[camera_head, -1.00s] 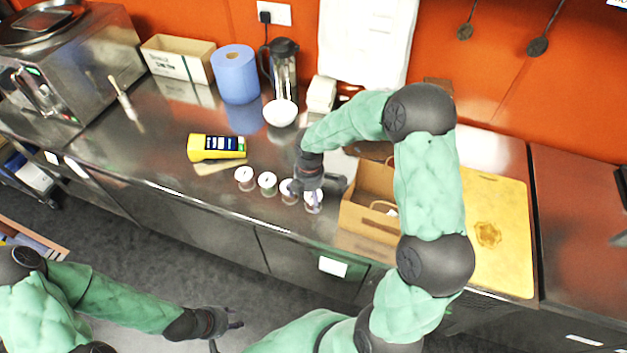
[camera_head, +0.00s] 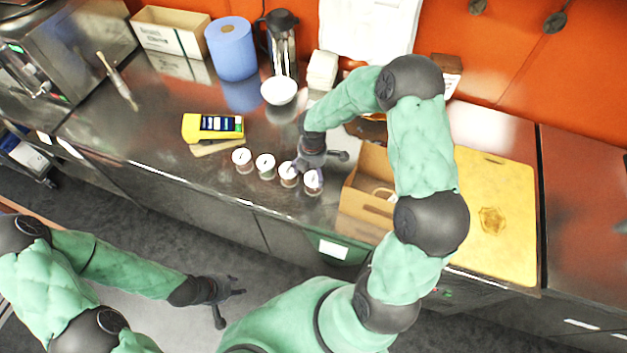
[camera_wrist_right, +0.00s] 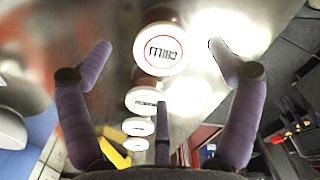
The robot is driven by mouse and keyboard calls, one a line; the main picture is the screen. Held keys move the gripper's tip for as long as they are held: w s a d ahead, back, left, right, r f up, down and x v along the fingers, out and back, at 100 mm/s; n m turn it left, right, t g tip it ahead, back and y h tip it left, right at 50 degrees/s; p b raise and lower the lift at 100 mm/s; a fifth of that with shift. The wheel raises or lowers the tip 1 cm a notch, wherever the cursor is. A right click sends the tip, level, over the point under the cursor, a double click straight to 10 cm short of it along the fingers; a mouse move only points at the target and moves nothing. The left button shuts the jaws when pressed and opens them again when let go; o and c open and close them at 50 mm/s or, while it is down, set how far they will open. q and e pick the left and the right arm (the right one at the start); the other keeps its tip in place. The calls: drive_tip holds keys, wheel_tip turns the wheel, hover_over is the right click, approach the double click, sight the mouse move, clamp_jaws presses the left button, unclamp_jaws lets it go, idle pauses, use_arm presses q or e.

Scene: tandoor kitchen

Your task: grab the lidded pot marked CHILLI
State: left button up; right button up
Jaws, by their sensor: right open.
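The lidded pot marked CHILLI (camera_wrist_right: 162,48) shows its white lid with red-ringed lettering between my spread right fingertips in the right wrist view. In the head view it appears to be the rightmost pot (camera_head: 312,183) of a row on the steel counter. My right gripper (camera_head: 322,165) is open, just behind the right end of that row. It also shows in the right wrist view (camera_wrist_right: 160,52), with no contact visible. My left gripper (camera_head: 230,305) is open and empty in front of the counter, low in the picture.
Other white-lidded pots (camera_head: 265,166) stand in line to the left, close together. A cardboard carrier (camera_head: 365,205) is just right of the row. A yellow handheld device (camera_head: 212,128) and a white bowl (camera_head: 278,90) lie behind. The counter front edge is close.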

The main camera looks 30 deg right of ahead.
sight(314, 178)
drive_tip(key=f, duration=0.4)
drive_tip(key=shift+s+f+b, duration=0.15)
drive_tip(key=shift+s+b, duration=0.1)
drive_tip(key=shift+b, duration=0.05)
drive_tip(key=c, duration=1.3)
